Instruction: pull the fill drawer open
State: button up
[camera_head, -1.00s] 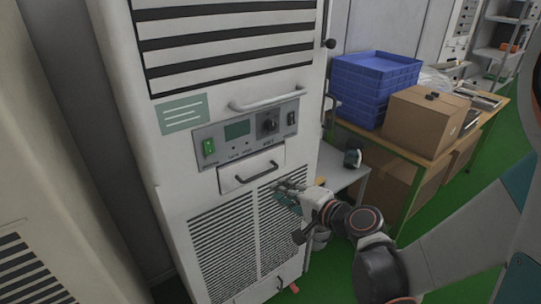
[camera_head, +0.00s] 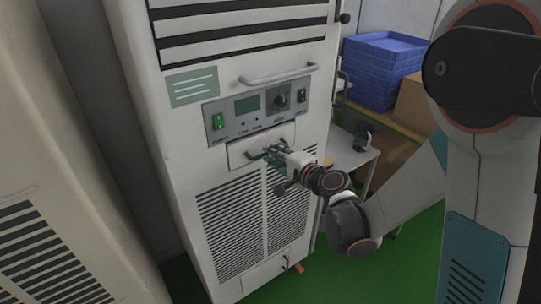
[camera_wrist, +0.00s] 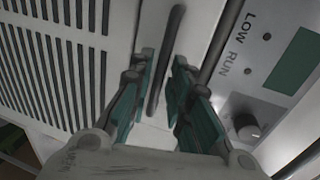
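The fill drawer (camera_head: 238,154) is a white front on the tall white cabinet, below the control panel. It looks flush with the cabinet. Its dark bar handle (camera_head: 255,156) is partly hidden by my gripper (camera_head: 270,153) in the head view. In the wrist view my gripper (camera_wrist: 164,60) has its two teal-padded fingers apart, one on each side of the handle (camera_wrist: 171,34). The left finger is close to the bar and a gap shows on the right. Whether either finger touches it I cannot tell.
The control panel (camera_head: 262,112) with a green switch and a knob is just above the drawer, under a pale fixed handle (camera_head: 280,74). Vent grilles (camera_head: 232,222) are below. A small table (camera_head: 350,158) and blue crates (camera_head: 382,72) stand to the right.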

jog(key=shift+x, duration=1.15)
grip_shut()
